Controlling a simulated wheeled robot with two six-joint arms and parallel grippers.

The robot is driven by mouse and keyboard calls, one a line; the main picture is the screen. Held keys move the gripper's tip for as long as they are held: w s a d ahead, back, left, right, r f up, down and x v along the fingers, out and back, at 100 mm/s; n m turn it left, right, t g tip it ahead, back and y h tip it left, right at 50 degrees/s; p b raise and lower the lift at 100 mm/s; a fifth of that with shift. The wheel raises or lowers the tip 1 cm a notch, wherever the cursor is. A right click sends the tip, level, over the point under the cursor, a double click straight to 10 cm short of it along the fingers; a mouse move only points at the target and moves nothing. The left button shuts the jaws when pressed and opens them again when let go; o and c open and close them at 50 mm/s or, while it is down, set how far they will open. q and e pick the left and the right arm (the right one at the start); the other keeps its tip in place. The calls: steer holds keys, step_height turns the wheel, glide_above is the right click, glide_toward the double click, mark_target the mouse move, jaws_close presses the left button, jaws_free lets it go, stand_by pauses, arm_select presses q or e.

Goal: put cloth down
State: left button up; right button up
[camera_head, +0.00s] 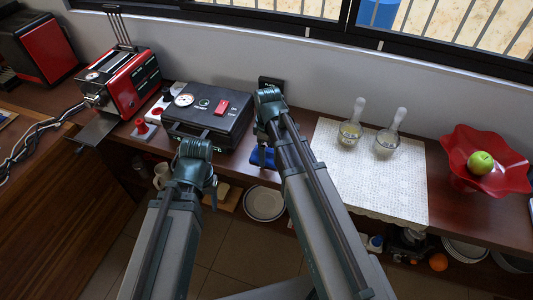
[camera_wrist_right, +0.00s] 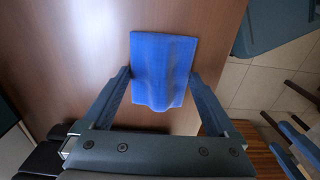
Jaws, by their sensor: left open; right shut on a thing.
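The blue cloth (camera_wrist_right: 163,65) is between the two fingers of my right gripper (camera_wrist_right: 160,80) in the right wrist view, with a raised fold toward the palm. The gripper is shut on it. In the head view the cloth (camera_head: 260,157) shows partly, left of my right arm, over the wooden counter (camera_head: 232,163). I cannot tell whether it touches the counter. My left gripper (camera_head: 211,190) is open, in front of the counter and left of the cloth; its fingers are mostly hidden by my arm.
A black case (camera_head: 210,113) stands just behind the cloth. A red toaster (camera_head: 127,80) is further left. Right of my right arm lies a white lace mat (camera_head: 385,185) with two glass vessels with handles (camera_head: 351,128). A red bowl (camera_head: 475,145) with a green apple (camera_head: 480,162) is far right.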

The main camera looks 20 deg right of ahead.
mark_target(267, 149)
steer(key=shift+f, duration=0.15)
steer(key=o, duration=0.8)
steer(key=shift+o, duration=0.2)
step_height(267, 149, up, 12)
steer(key=r+p, duration=0.1)
steer(key=p, duration=1.1)
steer(key=s+a+m+h, duration=0.1)
steer(key=s+a+m, duration=0.6)
steer(key=s+a, duration=0.3)
steer(key=s, duration=0.4)
steer(key=shift+s+a+f, duration=0.15)
steer(key=shift+a+f, duration=0.1)
